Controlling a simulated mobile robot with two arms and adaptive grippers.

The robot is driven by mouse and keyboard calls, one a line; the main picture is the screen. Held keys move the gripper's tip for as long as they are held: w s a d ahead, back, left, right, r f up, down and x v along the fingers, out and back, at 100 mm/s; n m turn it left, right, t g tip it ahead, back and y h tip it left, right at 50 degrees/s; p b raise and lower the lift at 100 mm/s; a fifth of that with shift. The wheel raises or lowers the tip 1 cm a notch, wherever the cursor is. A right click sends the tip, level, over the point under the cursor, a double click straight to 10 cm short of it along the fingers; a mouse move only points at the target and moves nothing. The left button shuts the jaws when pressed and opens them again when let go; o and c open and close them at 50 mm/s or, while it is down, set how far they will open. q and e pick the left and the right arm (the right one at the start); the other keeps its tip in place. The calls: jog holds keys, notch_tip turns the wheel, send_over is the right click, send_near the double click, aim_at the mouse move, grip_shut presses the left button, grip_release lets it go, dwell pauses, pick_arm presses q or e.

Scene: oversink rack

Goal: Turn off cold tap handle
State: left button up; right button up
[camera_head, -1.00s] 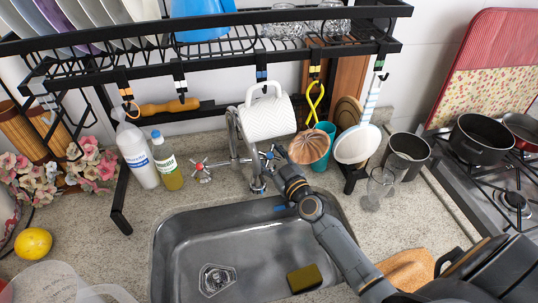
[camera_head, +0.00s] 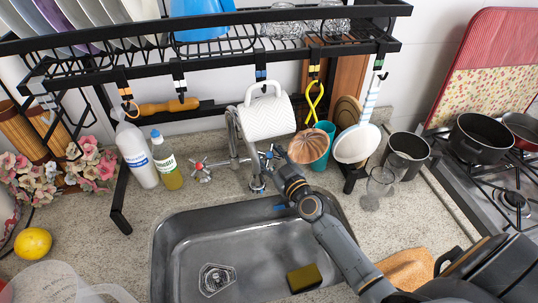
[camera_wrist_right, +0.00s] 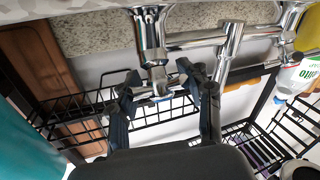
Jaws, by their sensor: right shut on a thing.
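The chrome tap (camera_head: 237,145) stands behind the sink, with a red-marked handle (camera_head: 201,168) on its left. The cold tap handle (camera_head: 268,154) is on its right side, partly hidden by my right gripper (camera_head: 275,160). In the right wrist view, my right gripper (camera_wrist_right: 160,82) has one finger on each side of the chrome cold tap handle (camera_wrist_right: 158,92) and is shut on it. The exact finger contact is hard to see. My left gripper is not in view.
The steel sink (camera_head: 190,250) lies below my right arm, with a sponge (camera_head: 304,278) inside. A black rack (camera_head: 140,75) spans above. A copper mould (camera_head: 309,146) and teal cup (camera_head: 323,140) are close right. Bottles (camera_head: 137,155) stand left.

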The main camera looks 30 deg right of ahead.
jog(key=shift+r, duration=0.3)
jog(key=o, duration=1.4)
jog(key=shift+w+f, duration=0.1)
jog(key=shift+a, duration=0.1)
jog(key=shift+s+f, duration=0.15)
jog(key=shift+s, duration=0.05)
jog(key=s, duration=1.1)
jog(key=shift+s+d, duration=0.35)
